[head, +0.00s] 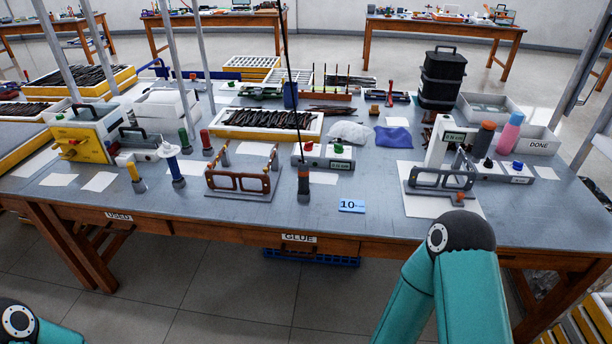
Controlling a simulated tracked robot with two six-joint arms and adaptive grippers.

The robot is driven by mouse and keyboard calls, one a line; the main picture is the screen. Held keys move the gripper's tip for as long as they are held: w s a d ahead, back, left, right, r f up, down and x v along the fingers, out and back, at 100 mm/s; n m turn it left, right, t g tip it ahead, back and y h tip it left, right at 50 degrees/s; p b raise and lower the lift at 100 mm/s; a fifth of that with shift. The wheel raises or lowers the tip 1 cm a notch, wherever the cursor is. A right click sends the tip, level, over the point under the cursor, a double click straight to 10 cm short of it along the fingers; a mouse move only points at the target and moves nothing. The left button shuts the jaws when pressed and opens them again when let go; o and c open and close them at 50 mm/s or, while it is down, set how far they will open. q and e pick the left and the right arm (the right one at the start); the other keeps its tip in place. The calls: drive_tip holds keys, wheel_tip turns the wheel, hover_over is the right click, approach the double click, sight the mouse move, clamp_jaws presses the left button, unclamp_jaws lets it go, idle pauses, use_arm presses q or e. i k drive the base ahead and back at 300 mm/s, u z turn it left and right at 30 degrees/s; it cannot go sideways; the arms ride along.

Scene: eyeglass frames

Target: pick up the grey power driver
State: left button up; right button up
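A grey upright tool with an orange-brown band, which looks like the power driver (304,187), is near the front middle of the table, below a dark cord hanging from above. It appears upright; I cannot tell whether it rests on the table or hangs. Neither of my grippers is in view. My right arm's teal links and dark joint rise at the lower right, in front of the table edge. Only a joint and a bit of teal of my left arm show at the bottom left corner.
A brown eyeglass frame on a stand (241,182) is left of the driver. A blue "10" card (352,205) lies to its right. A button box (326,157) is behind it. A grey frame on a stand (441,181) is farther right. Thin metal posts rise at the left.

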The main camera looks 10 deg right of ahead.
sight(303, 170)
drive_tip(key=i, duration=0.9)
drive_tip(key=u, duration=0.05)
